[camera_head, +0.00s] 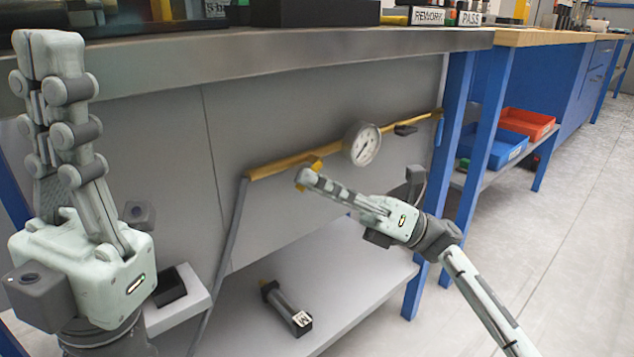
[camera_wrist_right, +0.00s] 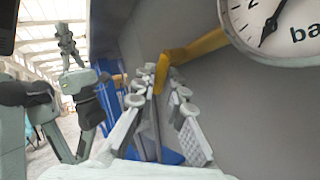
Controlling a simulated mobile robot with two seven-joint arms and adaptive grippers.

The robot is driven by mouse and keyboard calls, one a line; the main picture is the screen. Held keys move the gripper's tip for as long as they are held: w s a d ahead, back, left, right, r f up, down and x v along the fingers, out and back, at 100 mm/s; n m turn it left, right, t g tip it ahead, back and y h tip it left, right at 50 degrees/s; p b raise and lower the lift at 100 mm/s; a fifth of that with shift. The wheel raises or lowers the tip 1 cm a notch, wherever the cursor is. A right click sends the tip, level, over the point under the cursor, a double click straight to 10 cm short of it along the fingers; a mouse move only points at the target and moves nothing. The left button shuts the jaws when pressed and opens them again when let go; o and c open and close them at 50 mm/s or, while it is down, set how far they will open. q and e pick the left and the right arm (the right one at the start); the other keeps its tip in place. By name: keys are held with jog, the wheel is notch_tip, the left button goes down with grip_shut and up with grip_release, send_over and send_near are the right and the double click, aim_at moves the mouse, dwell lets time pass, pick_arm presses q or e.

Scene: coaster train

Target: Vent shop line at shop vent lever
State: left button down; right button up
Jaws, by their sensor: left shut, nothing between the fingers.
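A yellow pipe (camera_head: 280,167) runs along the grey panel under the bench, with a round white gauge (camera_head: 362,144) on it. A short yellow lever (camera_head: 317,163) hangs from the pipe left of the gauge. My right gripper (camera_head: 305,178) is at this lever. In the right wrist view, the yellow lever (camera_wrist_right: 162,72) shows between the tips of my right gripper (camera_wrist_right: 160,80), whose fingers stand apart; contact is unclear. The gauge (camera_wrist_right: 275,25) is partly cut off there. My left gripper (camera_head: 45,42) is shut and empty, pointing up at the far left.
The bench top (camera_head: 250,60) overhangs the pipe. A lower shelf (camera_head: 345,285) holds a dark cylinder with a white tag (camera_head: 288,305). A dark handle (camera_head: 405,130) sits right of the gauge. Blue legs (camera_head: 450,150) and blue and red bins (camera_head: 525,122) stand to the right.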

jog(key=o, duration=0.4)
jog(key=v, duration=1.2)
